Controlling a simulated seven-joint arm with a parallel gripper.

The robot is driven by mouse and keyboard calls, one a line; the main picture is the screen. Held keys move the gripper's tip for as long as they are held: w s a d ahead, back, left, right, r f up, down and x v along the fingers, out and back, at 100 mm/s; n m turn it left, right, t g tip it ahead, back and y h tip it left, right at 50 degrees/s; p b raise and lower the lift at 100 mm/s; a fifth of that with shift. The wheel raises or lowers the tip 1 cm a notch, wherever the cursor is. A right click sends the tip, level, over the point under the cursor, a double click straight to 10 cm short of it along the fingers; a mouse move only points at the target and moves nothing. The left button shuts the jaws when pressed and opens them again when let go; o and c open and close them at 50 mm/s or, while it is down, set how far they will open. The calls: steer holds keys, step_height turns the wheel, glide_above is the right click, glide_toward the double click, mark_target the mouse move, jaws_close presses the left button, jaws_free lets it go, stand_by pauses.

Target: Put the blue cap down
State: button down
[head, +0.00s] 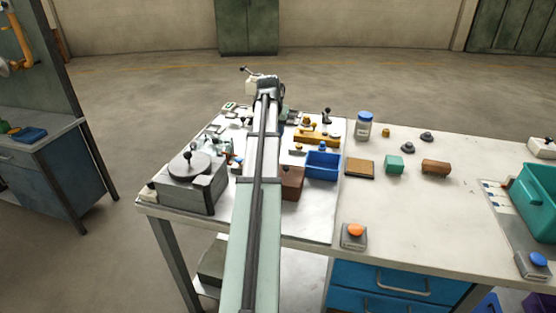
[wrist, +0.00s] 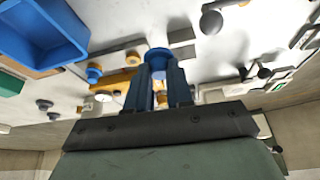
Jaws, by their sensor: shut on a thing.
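In the wrist view my gripper (wrist: 158,75) is shut on a blue cap (wrist: 158,58), a round piece held between the tips of its two dark blue fingers. The cap is over the work table, among small fixtures. I cannot tell whether its underside touches anything. In the head view my own arm stretches over the table and hides the gripper and the held cap.
A blue bin (head: 322,166) stands right of my arm; it also shows in the wrist view (wrist: 45,30). A yellow-orange fixture (head: 318,137) lies behind it, with a blue-lidded jar (head: 364,126) to the right. Small fixtures crowd the far left; the front right table is clearer.

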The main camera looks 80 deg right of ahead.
steer(key=shift+f+m, duration=0.15)
steer(key=shift+m, duration=0.15)
steer(key=shift+f, duration=4.85)
steer(key=c, duration=1)
jaws_free()
steer(key=shift+f, duration=0.15)
steer(key=v, duration=1.2)
steer(key=shift+w, duration=0.1)
